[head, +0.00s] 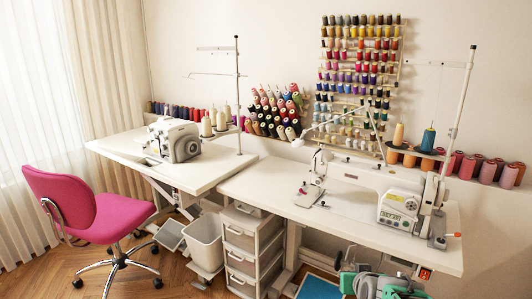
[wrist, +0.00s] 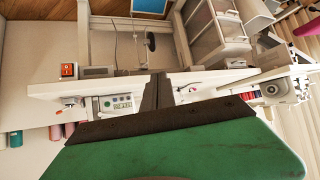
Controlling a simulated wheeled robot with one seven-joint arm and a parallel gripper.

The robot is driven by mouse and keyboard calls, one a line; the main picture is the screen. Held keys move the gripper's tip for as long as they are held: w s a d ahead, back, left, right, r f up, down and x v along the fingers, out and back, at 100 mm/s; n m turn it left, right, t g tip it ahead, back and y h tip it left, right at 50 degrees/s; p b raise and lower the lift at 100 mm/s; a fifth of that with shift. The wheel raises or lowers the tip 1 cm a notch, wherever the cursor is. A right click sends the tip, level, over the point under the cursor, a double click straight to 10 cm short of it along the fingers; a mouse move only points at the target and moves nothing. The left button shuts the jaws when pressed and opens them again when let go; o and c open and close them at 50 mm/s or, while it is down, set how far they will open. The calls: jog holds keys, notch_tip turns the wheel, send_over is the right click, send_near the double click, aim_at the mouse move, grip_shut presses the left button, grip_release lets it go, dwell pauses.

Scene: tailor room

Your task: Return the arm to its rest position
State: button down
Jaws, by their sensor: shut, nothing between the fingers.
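My gripper (wrist: 158,78) shows in the wrist view as two dark fingers pressed together in front of a green body. It is shut and holds nothing. In the head view, green and grey parts of my arm show at the bottom edge, right of centre, in front of the right sewing table (head: 275,188). I cannot make out the fingers there. In the wrist view the fingers appear over the front edge of a white table (wrist: 130,83), without clear contact.
A long white sewing machine (head: 355,176) stands on the right table, with a tall thread stand (head: 460,100). A white drawer unit (head: 245,248), a grey bin (head: 204,240) and a pink chair (head: 92,212) stand left of my arm. Wooden floor (head: 40,275) is clear at lower left.

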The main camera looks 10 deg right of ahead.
jog(key=s+a+r+n+g+y+p, duration=0.1)
jog(key=s+a+r+g+p, duration=0.2)
jog(key=s+a+r, duration=0.4)
jog(key=s+a+r+n+g+y+p, duration=0.1)
jog(key=s+a+r+g+p, duration=0.3)
jog(key=s+a, duration=0.5)
notch_tip(320, 180, up, 3)
jog(key=shift+s+a+f+n+p, duration=0.2)
jog(key=shift+s+n+p, duration=0.2)
jog(key=shift+s+p, duration=0.55)
